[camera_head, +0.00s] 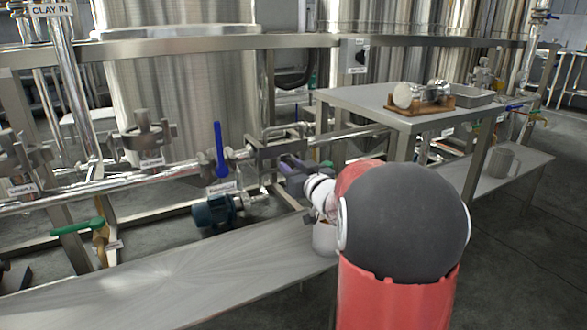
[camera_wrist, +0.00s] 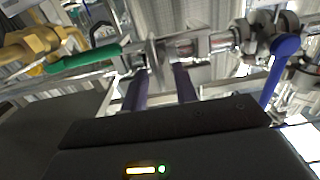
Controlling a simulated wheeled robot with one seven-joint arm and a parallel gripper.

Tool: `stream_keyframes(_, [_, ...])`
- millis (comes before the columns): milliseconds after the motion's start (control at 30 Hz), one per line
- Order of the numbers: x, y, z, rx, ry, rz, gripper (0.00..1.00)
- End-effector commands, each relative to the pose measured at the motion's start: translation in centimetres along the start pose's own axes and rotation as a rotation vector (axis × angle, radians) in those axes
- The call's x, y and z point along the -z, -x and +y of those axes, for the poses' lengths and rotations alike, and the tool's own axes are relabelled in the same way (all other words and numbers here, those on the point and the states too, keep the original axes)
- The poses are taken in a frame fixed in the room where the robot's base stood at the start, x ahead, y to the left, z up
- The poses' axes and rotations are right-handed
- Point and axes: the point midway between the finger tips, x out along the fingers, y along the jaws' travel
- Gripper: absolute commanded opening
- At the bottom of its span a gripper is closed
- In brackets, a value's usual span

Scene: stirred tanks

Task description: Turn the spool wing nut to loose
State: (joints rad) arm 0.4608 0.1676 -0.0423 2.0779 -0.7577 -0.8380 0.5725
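My gripper (camera_head: 288,164) reaches the pipe line behind the long bench in the head view. In the wrist view its two purple fingers (camera_wrist: 163,72) stand apart with a gap between them, and nothing is clearly held. A metal pipe fitting with a clamp (camera_wrist: 152,52) lies just beyond the fingertips. I cannot tell which small part there is the spool wing nut, or whether a finger touches it. In the head view the fitting (camera_head: 268,152) is partly hidden by my gripper. My arm hides some of the area to its right.
A blue valve handle (camera_head: 219,150) stands left of my gripper, and it also shows in the wrist view (camera_wrist: 272,75). A green-handled valve (camera_head: 77,228) is farther left. A teal pump (camera_head: 214,212) sits below. The long bench (camera_head: 150,285) is largely clear; a side table (camera_head: 350,98) stands right.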

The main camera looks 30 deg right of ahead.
Motion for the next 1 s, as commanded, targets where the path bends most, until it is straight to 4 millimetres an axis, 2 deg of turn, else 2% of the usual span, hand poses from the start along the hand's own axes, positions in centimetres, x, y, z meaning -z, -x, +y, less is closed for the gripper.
stream_keyframes(33, [0.0,0.02,0.0,0.0,0.0,0.0,0.29])
stream_keyframes(267, [-0.01,0.04,0.01,0.0,0.0,0.0,0.0])
stream_keyframes(667, [-0.38,0.06,-0.02,-0.001,0.021,-0.005,0.0])
stream_keyframes(1000, [-0.89,0.04,-0.34,0.001,0.209,-0.007,0.0])
